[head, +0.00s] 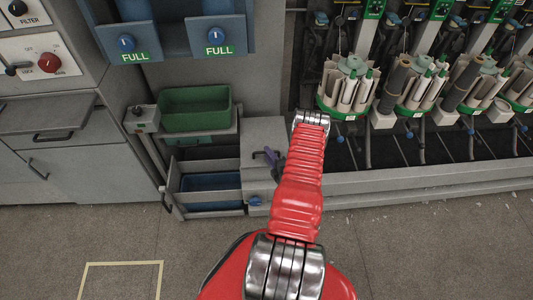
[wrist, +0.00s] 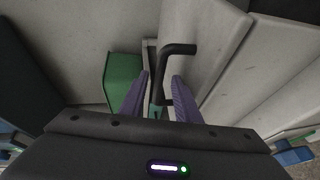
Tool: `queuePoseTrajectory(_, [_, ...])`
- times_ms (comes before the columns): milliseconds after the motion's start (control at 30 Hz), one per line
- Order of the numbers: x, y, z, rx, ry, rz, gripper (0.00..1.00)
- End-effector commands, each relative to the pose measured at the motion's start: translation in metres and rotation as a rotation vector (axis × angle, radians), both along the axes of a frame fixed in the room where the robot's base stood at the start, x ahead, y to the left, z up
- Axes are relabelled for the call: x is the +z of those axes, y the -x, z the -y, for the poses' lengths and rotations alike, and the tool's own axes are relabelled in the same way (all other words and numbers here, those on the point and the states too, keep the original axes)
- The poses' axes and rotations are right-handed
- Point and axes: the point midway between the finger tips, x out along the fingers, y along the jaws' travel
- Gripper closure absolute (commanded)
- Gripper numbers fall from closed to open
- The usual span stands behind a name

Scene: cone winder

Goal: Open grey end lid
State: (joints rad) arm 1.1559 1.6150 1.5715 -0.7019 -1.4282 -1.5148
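The grey end lid appears to be the pale grey top of the box (head: 262,129) beside the green bin. In the wrist view a pale grey panel (wrist: 205,35) lies behind a black bent handle (wrist: 178,49). My gripper (wrist: 160,77) has two purple fingers, spread apart, one on each side of the handle's shaft. Gaps show between shaft and fingers, so it looks open and not clamped. My red arm hides part of the box's right side, and the handle is not clear there.
A green bin (head: 195,108) stands left of the box, and a blue bin (head: 211,182) sits below it in an open drawer. Grey cabinets with drawers (head: 60,150) are further left. Winding units with cones (head: 350,85) line the right. The floor in front (head: 190,250) is clear.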

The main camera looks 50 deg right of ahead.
Motion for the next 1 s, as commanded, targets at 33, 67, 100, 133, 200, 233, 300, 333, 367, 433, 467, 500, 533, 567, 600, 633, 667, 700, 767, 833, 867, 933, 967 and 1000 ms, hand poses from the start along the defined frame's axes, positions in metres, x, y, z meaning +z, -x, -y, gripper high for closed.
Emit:
queuePoseTrajectory(33, [-0.001, -0.006, 0.002, 0.003, 0.001, 0.001, 0.71])
queuePoseTrajectory(67, [-0.002, -0.009, 0.003, 0.003, 0.0, 0.001, 0.71])
queuePoseTrajectory(100, [-0.002, -0.012, 0.005, 0.002, 0.0, 0.001, 0.71])
queuePoseTrajectory(133, [-0.003, -0.014, 0.006, 0.001, 0.0, 0.0, 0.71])
queuePoseTrajectory(200, [-0.004, -0.017, 0.008, 0.0, 0.0, 0.0, 0.71])
queuePoseTrajectory(233, [-0.004, -0.018, 0.008, 0.0, -0.001, 0.0, 0.71])
queuePoseTrajectory(300, [-0.004, -0.019, 0.009, 0.0, -0.001, 0.0, 0.71])
queuePoseTrajectory(333, [-0.004, -0.019, 0.009, 0.0, -0.001, 0.0, 0.71])
queuePoseTrajectory(367, [-0.004, -0.019, 0.009, 0.0, -0.001, 0.0, 0.71])
queuePoseTrajectory(433, [-0.004, -0.019, 0.009, 0.0, -0.001, 0.0, 0.71])
queuePoseTrajectory(467, [-0.004, -0.019, 0.009, 0.0, -0.001, 0.0, 0.71])
queuePoseTrajectory(500, [-0.004, -0.019, 0.009, 0.0, -0.001, 0.0, 0.71])
queuePoseTrajectory(533, [-0.004, -0.019, 0.009, 0.0, -0.001, 0.0, 0.71])
queuePoseTrajectory(567, [-0.004, -0.019, 0.009, 0.0, -0.001, 0.0, 0.73])
queuePoseTrajectory(600, [-0.004, -0.018, 0.009, 0.0, -0.001, 0.0, 0.76])
queuePoseTrajectory(633, [-0.004, -0.018, 0.009, 0.0, -0.001, 0.0, 0.78])
queuePoseTrajectory(667, [-0.004, -0.018, 0.009, 0.0, -0.001, 0.0, 0.8])
queuePoseTrajectory(700, [-0.004, -0.018, 0.009, 0.0, -0.001, 0.0, 0.83])
queuePoseTrajectory(767, [-0.004, -0.018, 0.009, 0.0, -0.001, 0.0, 0.87])
queuePoseTrajectory(833, [-0.004, -0.018, 0.009, 0.0, -0.001, 0.0, 0.92])
queuePoseTrajectory(867, [-0.004, -0.018, 0.009, 0.0, -0.001, 0.0, 0.94])
queuePoseTrajectory(933, [-0.004, -0.018, 0.009, 0.0, -0.001, 0.0, 0.99])
queuePoseTrajectory(967, [-0.004, -0.018, 0.009, 0.0, -0.001, 0.0, 1.0])
queuePoseTrajectory(1000, [-0.004, -0.018, 0.009, 0.0, -0.001, 0.0, 1.0])
